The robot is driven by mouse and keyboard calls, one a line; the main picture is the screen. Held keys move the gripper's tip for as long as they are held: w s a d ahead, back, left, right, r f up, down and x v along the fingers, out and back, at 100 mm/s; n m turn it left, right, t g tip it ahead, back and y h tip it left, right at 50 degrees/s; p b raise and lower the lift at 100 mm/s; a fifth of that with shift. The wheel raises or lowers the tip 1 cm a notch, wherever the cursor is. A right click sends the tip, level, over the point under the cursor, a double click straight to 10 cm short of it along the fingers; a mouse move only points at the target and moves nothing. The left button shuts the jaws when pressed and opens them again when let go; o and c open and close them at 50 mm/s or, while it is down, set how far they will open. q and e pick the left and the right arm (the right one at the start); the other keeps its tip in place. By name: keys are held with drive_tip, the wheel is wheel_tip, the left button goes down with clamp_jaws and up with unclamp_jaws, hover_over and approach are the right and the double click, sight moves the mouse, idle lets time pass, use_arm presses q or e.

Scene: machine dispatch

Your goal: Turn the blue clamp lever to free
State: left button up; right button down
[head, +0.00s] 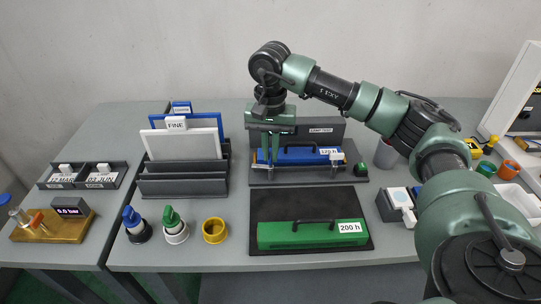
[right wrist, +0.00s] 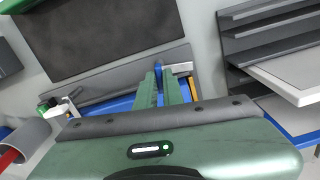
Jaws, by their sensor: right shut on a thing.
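The blue block (head: 300,157) with a black handle and a "125 h" label sits in the dark clamp fixture (head: 290,177) at the back middle of the table. My right gripper (head: 268,158) points down at the left end of this block. It is shut on the clamp lever there, which its fingers mostly hide. In the right wrist view, my gripper fingers (right wrist: 167,82) are close together, with a light grey piece (right wrist: 181,69) and some blue beside the tips. I cannot tell the lever's angle. My left gripper is not in view.
A green block (head: 300,234) labelled "200 h" lies on a dark mat (head: 285,203) in front of the fixture. A grey rack (head: 183,186) stands close left. Blue and green knobbed pieces (head: 134,221) (head: 173,222) and a yellow ring (head: 214,230) stand at the front left.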

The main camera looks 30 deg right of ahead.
sight(270, 155)
drive_tip(key=shift+n+b, duration=0.3)
drive_tip(key=shift+n, duration=0.5)
drive_tip(key=shift+r, duration=0.1)
drive_tip(key=c, duration=1.5)
unclamp_jaws()
drive_tip(key=shift+c, duration=0.2)
wheel_tip(270, 155, up, 8)
drive_tip(key=shift+f+b, duration=0.15)
drive_tip(key=shift+b, duration=0.45)
